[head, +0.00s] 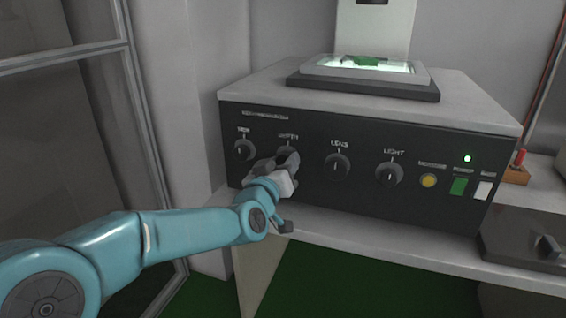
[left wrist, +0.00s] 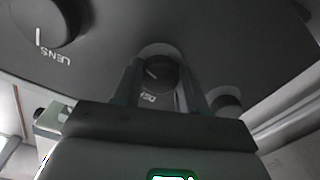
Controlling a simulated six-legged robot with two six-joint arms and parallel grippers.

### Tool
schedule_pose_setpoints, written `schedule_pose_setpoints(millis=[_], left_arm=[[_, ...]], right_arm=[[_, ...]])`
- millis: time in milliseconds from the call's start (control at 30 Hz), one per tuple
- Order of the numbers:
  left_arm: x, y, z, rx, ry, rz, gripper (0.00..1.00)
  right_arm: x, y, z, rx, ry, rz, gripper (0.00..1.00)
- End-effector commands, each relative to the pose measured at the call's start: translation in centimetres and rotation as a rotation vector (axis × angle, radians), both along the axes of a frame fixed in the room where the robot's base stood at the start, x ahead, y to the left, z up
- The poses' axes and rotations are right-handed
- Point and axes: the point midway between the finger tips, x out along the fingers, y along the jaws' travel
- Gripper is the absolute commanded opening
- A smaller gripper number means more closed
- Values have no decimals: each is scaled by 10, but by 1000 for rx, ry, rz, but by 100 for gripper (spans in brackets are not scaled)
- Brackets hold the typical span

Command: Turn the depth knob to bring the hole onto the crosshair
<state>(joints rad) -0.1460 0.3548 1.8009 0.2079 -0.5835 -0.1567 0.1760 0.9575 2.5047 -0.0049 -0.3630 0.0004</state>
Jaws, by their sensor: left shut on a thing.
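The depth knob (head: 283,160) is the second knob from the left on the dark front panel of a machine (head: 350,160), under a label that is partly readable. My left gripper (head: 287,166) is at this knob and covers much of it in the head view. In the left wrist view, the depth knob (left wrist: 157,75) sits between the two fingers of my left gripper (left wrist: 160,85), which is shut on it. A light pointer line shows on the knob's face. The hole and the crosshair cannot be made out. My right gripper is not in view.
The LENS knob (head: 338,165) and LIGHT knob (head: 389,174) are to the right, another knob (head: 244,150) to the left. A yellow button (head: 428,181), green button (head: 459,186) and white button (head: 483,190) follow. A lit stage (head: 425,74) with a green piece (head: 363,61) is on top.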

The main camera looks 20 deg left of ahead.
Motion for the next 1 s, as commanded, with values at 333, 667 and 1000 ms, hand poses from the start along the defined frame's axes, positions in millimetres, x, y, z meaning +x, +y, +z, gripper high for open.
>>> schedule_pose_setpoints(millis=[333,667,1000], left_arm=[[0,0,-1,40,1,-1,11],[0,0,-1,39,1,-1,58],[-1,0,0,39,0,0,67]], right_arm=[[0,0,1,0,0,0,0],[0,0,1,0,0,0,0],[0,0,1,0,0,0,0]])
